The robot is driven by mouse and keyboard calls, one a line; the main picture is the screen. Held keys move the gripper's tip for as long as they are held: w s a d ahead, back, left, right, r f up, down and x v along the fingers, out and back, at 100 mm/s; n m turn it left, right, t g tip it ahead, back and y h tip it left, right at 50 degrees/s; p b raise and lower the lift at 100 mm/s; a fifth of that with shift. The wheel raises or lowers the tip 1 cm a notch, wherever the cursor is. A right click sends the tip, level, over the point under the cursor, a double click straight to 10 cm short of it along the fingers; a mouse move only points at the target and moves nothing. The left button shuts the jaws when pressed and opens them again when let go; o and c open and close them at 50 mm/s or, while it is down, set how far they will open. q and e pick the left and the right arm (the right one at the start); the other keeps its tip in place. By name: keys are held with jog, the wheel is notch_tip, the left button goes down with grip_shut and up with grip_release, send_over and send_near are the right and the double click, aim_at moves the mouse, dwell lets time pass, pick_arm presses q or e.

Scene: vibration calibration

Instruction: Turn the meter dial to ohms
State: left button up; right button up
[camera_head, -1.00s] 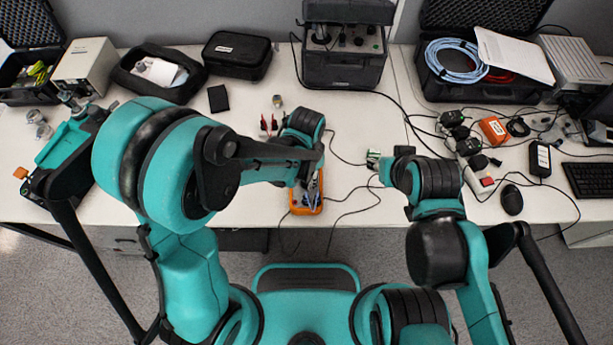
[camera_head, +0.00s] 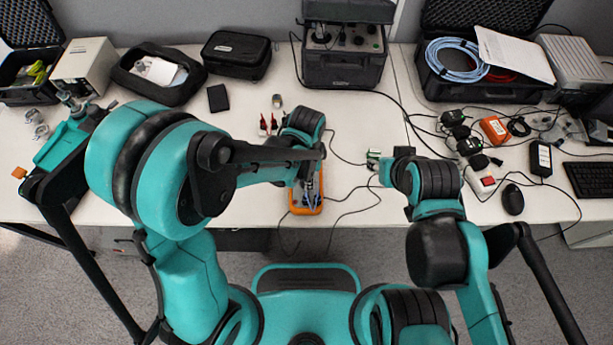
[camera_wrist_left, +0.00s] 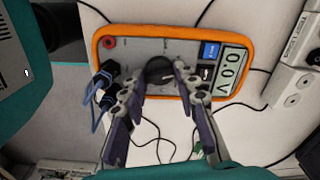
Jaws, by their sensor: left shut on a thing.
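The orange-framed meter (camera_head: 306,211) lies at the front edge of the table, partly hidden by my left arm. In the left wrist view the meter (camera_wrist_left: 137,47) shows a grey face, a blue button and a display reading 0.0 V. Its round dark dial (camera_wrist_left: 160,68) lies between the fingertips of my left gripper (camera_wrist_left: 158,80), which is shut on it. The dial's marking is too small and covered to read. Dark plugs with blue leads sit in the meter's sockets. My right gripper (camera_head: 374,165) is over the table, right of the meter; its jaws are too small to judge.
Black cables run over the table around the meter. Red-tipped probes (camera_head: 268,124) stand behind it. A black instrument case (camera_head: 344,72) is at the back. Adapters and a power strip (camera_head: 470,160) lie at right, with a mouse (camera_head: 512,201) and keyboard (camera_head: 590,180).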

pick_arm(q)
jog(key=shift+m, duration=1.5)
jog(key=o, duration=1.2)
jog(key=shift+c, duration=0.2)
notch_tip(320, 180, up, 12)
